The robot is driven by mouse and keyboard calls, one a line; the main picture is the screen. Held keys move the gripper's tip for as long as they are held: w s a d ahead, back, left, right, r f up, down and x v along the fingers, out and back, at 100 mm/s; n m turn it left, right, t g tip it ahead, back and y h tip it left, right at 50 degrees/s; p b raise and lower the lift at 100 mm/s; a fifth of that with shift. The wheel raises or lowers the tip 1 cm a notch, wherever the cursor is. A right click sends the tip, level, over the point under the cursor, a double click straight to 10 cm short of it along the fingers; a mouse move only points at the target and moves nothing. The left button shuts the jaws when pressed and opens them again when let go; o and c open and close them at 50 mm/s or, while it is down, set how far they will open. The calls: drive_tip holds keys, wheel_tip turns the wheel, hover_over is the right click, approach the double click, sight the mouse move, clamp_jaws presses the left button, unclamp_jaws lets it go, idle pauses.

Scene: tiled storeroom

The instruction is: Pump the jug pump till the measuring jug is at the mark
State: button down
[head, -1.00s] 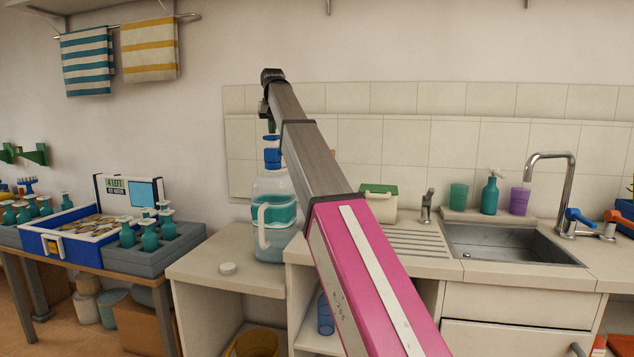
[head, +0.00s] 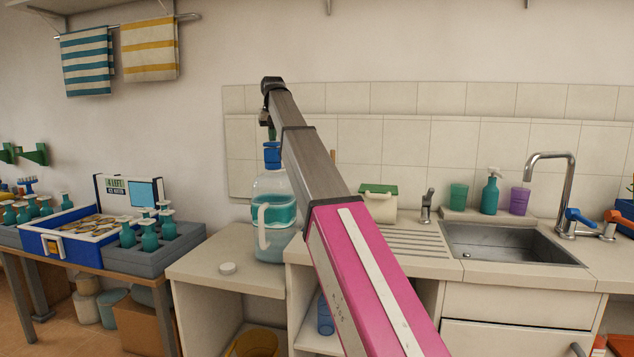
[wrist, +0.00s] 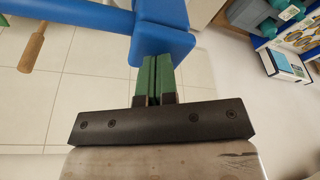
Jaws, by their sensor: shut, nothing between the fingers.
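The large clear jug (head: 272,185) stands on the counter left of the sink, with teal liquid inside and a pale handle at the front. Its blue pump (head: 272,155) sits on top, its head down close to the collar. My gripper (head: 270,132) is above the pump, partly hidden by my arm. In the wrist view its green fingers (wrist: 155,78) are shut and empty, against or just over the blue pump head (wrist: 163,42). The blue spout (wrist: 85,14) runs off to the left. I cannot make out a separate measuring jug or its mark; my arm hides part of the counter.
A green-topped box (head: 379,205) stands behind my arm, near the sink (head: 515,243). At left, a table holds a grey crate (head: 160,258) of teal bottles and a blue-and-white case (head: 70,240).

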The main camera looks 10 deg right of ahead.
drive_tip(key=shift+r, duration=1.35)
drive_tip(key=shift+f, duration=0.15)
